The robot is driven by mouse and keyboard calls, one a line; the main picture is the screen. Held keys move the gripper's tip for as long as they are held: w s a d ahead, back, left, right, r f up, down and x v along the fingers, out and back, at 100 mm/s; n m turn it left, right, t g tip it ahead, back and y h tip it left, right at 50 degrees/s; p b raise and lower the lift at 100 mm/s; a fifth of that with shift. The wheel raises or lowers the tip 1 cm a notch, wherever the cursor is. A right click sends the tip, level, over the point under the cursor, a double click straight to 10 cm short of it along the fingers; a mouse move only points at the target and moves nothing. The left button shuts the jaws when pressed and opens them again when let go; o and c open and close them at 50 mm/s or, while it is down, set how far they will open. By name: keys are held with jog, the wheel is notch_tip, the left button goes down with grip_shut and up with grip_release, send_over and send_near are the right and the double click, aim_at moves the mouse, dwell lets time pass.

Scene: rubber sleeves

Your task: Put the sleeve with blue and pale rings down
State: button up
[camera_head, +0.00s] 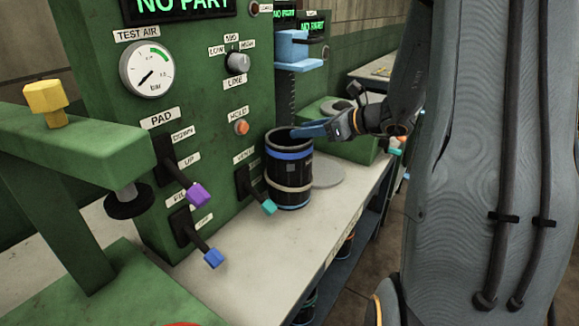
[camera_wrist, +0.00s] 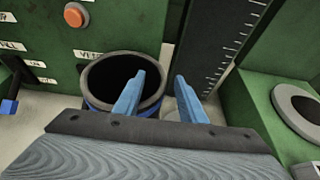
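The sleeve with blue and pale rings (camera_head: 288,174) is a black open-topped cylinder standing upright on the pale bench, close to the green panel. It has blue bands near the top and bottom and a pale ring between. My gripper (camera_head: 312,130) is at its upper right rim. In the wrist view, the two blue fingers of my gripper (camera_wrist: 160,77) are spread apart. One overlaps the mouth of the sleeve (camera_wrist: 93,101) and the other is to the right, outside it. I cannot tell whether either finger touches the wall.
A flat grey disc (camera_head: 326,174) lies on the bench right of the sleeve. The green panel (camera_head: 225,125) carries levers, including a teal-tipped one (camera_head: 269,207) close to the sleeve. A graduated dark column (camera_wrist: 215,45) rises behind the right finger. The bench front (camera_head: 290,255) is clear.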

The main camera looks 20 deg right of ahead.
jog(key=shift+x, duration=1.15)
grip_shut()
dwell(0.5)
